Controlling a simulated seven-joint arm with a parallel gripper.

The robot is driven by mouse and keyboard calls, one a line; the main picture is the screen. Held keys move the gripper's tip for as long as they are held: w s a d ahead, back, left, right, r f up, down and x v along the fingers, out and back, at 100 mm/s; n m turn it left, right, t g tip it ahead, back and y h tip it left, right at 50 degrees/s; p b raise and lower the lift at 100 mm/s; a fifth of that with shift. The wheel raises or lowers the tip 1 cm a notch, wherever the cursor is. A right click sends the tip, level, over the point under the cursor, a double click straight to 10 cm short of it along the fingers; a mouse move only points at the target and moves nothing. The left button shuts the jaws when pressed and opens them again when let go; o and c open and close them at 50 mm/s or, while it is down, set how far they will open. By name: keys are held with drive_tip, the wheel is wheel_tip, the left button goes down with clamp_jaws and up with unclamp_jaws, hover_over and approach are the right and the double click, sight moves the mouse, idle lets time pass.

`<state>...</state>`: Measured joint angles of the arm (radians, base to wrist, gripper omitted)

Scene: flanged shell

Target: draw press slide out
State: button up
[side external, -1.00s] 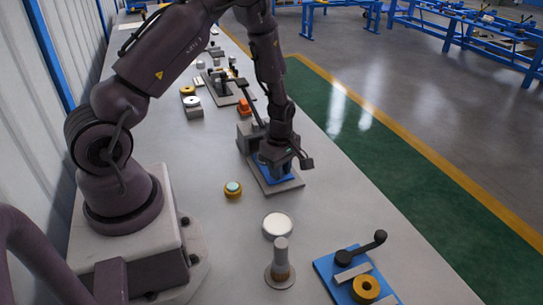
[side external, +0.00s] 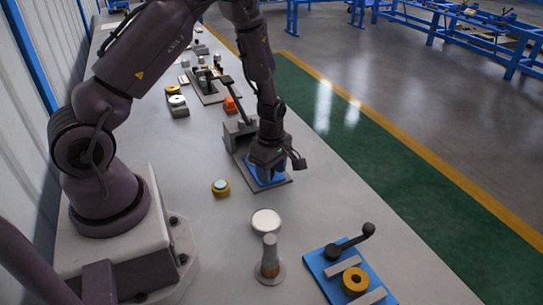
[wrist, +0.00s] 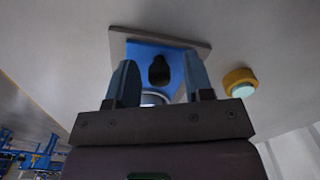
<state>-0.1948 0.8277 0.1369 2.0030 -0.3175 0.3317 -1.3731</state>
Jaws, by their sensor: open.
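The press stands on a grey base plate (side external: 282,184) with a grey block (side external: 236,131) and a dark lever (side external: 238,103) at its far end. A blue slide (side external: 278,178) lies on the plate, mostly hidden under my gripper (side external: 265,172). In the wrist view the blue slide (wrist: 143,52) carries a dark knob (wrist: 159,70). My open fingers (wrist: 160,76) appear on either side of the knob, with gaps showing. A pale round piece (wrist: 152,98) is partly hidden behind the gripper body.
A yellow button with a pale green top (side external: 221,187) is left of the plate. A white disc (side external: 266,221), an upright post (side external: 270,255) and a blue crank fixture (side external: 325,262) stand nearer the camera. An orange block (side external: 231,104) is beyond the press.

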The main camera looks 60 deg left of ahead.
wheel_tip(320, 180, up, 12)
drive_tip(key=shift+r, duration=0.2)
idle(0.4)
drive_tip(key=s+d+r+m+t, duration=0.2)
drive_tip(key=s+d+r+m, duration=0.3)
drive_tip(key=r+m, duration=0.5)
drive_tip(key=s+d+r+m+t, duration=0.3)
drive_tip(key=s+d+r+m, duration=0.3)
drive_tip(key=s+r+m, duration=0.3)
drive_tip(key=r+m, duration=0.1)
drive_tip(key=m, duration=0.2)
drive_tip(key=shift+s+t, duration=0.2)
drive_tip(key=shift+t, duration=0.1)
idle(0.8)
